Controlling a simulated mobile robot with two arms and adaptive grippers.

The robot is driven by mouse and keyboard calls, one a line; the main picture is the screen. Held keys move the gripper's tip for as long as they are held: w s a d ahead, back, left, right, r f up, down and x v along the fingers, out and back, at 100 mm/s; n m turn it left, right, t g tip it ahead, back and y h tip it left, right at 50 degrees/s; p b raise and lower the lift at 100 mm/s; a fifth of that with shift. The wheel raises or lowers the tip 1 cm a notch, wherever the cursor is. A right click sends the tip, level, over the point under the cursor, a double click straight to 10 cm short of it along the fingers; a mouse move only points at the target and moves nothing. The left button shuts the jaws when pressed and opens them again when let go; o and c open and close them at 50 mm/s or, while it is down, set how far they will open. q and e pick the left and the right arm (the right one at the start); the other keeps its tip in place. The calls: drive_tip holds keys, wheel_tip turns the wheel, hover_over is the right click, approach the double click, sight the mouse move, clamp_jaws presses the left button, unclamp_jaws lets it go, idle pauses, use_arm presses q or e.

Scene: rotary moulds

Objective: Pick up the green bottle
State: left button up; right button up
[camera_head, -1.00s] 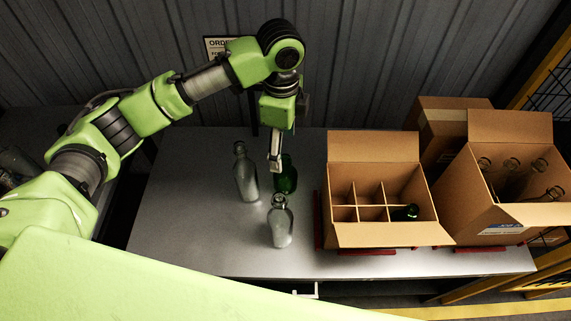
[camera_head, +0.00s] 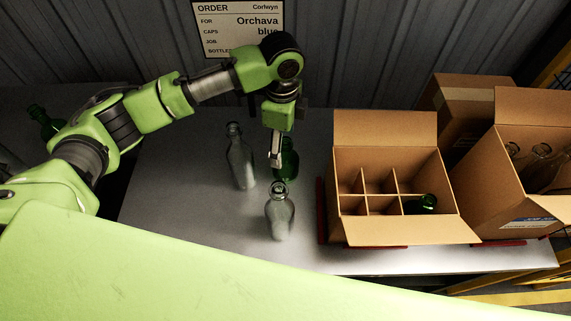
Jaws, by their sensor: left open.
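A green bottle (camera_head: 289,165) stands on the grey table, behind a clear bottle (camera_head: 279,214) and to the right of another clear bottle (camera_head: 240,160). My left gripper (camera_head: 275,160) points down at the green bottle's upper part and hides its neck. Its jaws are open; I cannot tell whether they touch the bottle. Another green bottle (camera_head: 424,203) sits in the front right compartment of the divided carton (camera_head: 388,232). A further green bottle (camera_head: 43,120) shows at the far left, behind my left arm. My right gripper is not in view.
A second open carton (camera_head: 497,190) with several clear bottles stands at the right, with a closed box (camera_head: 467,105) behind. An order sign (camera_head: 238,28) hangs on the wall. The left part of the grey table (camera_head: 165,190) is clear.

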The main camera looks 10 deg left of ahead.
sight(285, 159)
use_arm(q)
wheel_tip(285, 159, down, 3)
drive_tip(key=shift+w, duration=0.1)
drive_tip(key=f, duration=0.2)
drive_tip(key=f+p, duration=0.1)
drive_tip(key=f, duration=0.1)
drive_tip(key=shift+d, duration=0.3)
drive_tip(key=shift+f, duration=0.6)
drive_tip(key=shift+r, duration=0.1)
drive_tip(key=c, duration=1.4)
